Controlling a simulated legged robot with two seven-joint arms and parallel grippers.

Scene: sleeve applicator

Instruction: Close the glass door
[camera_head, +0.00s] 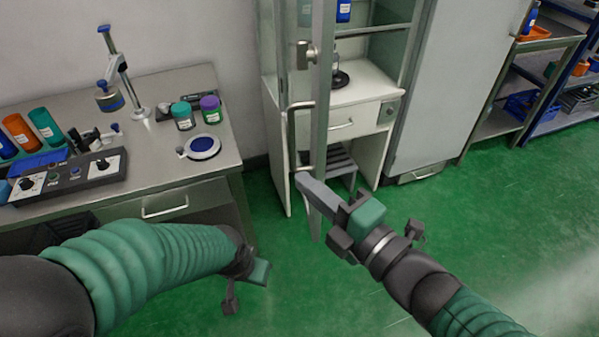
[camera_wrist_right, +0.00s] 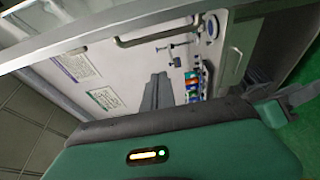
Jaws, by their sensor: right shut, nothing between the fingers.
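The glass door (camera_head: 322,90) of the white cabinet stands open and shows nearly edge-on in the head view, its grey frame jutting toward me. Its bar handle (camera_head: 292,125) is on the left face, with a latch (camera_head: 306,53) above. My right gripper (camera_head: 304,182) is shut and empty, with its fingertips close to the lower part of the door; I cannot tell whether they touch. The right wrist view shows the gripper's grey fingers (camera_wrist_right: 157,95) and a metal bar handle (camera_wrist_right: 155,37) beyond them. My left gripper (camera_head: 245,284) is low, left of the door; its jaws are unclear.
A steel bench (camera_head: 175,165) with bottles, a control box (camera_head: 75,175) and a stand is at the left. The open cabinet (camera_head: 360,95) has shelves and a drawer. A grey cabinet (camera_head: 445,75) and shelving (camera_head: 540,85) stand at the right. The green floor (camera_head: 480,210) is clear.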

